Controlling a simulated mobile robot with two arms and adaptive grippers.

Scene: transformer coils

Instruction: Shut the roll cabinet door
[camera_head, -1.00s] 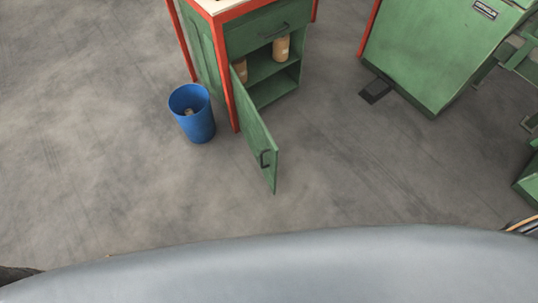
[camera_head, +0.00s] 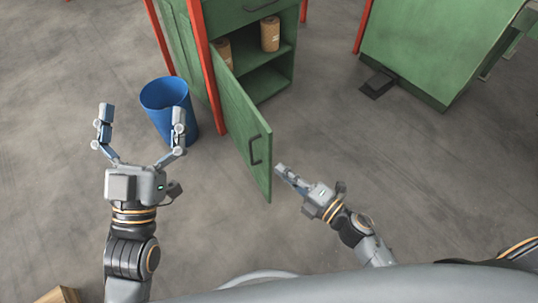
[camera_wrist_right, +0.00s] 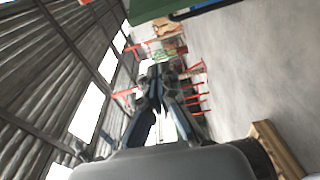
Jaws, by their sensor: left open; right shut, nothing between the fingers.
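The roll cabinet (camera_head: 245,20) is green with red corner posts, at the top of the head view. Its door (camera_head: 241,132) is swung wide open toward me and has a dark handle (camera_head: 255,149) near its free edge. Brown rolls (camera_head: 270,34) stand on the shelf inside. My right gripper (camera_head: 282,171) is shut and empty, just right of the door's free edge, apart from it as far as I can tell. My left gripper (camera_head: 142,112) is open and empty, left of the door and in front of the blue bin. In the right wrist view the right gripper's fingers (camera_wrist_right: 162,105) show.
A blue bin (camera_head: 166,98) stands left of the cabinet, partly behind my left gripper. A green machine (camera_head: 430,50) with a dark pedal (camera_head: 377,83) stands at the right. Grey floor between door and machine is clear. A wooden edge (camera_head: 58,295) shows at bottom left.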

